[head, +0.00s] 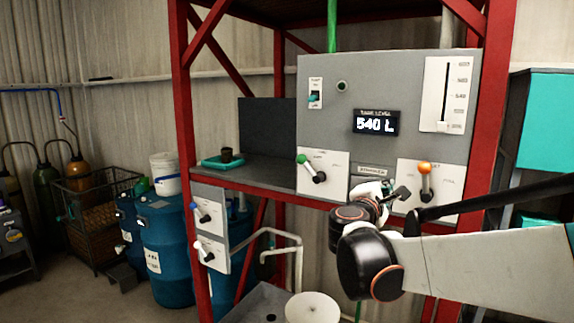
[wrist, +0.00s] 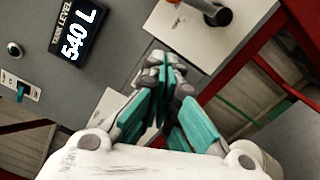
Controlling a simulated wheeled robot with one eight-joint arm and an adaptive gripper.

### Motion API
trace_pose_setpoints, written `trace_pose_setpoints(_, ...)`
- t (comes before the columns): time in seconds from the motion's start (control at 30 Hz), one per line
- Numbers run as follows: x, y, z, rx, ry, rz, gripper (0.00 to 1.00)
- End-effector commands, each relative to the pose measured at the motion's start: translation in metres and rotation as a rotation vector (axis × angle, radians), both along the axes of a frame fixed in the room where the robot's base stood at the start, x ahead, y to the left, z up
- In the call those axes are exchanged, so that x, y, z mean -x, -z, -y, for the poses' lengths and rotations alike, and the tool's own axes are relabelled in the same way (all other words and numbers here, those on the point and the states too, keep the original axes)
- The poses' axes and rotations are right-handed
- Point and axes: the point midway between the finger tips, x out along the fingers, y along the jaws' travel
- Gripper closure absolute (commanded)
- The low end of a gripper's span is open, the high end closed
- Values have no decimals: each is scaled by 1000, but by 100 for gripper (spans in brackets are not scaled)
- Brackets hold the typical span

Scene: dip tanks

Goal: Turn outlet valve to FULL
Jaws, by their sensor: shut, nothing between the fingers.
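A grey control panel (head: 340,115) carries two lever valves on white plates. The left one has a green-tipped lever (head: 310,168), slanting up to the left. The right one has an orange-tipped lever (head: 425,181), standing upright. The labels are too small to read, so I cannot tell which is the outlet valve. My gripper (head: 401,193) is shut and empty, just left of the orange-tipped lever. In the wrist view, my gripper (wrist: 168,68) has its fingers together, and the dark pivot of a lever (wrist: 213,14) shows at upper right, apart from the fingertips.
A display (head: 376,122) reads 540 L, beside a level gauge (head: 443,95). A red frame (head: 181,120) surrounds the panel. Two more levers, blue (head: 202,212) and white (head: 204,250), are on a lower left plate. Blue drums (head: 165,245) stand at left.

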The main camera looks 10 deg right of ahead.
Motion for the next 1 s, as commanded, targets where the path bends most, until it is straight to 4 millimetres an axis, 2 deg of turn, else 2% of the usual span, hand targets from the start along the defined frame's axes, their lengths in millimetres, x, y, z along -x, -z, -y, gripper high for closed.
trace_pose_setpoints(0.5,-67,-3,66,-1,3,-1,100)
trace_pose_setpoints(0.7,-51,-13,87,-2,3,-2,100)
trace_pose_setpoints(1.0,-47,-15,95,-2,2,-2,100)
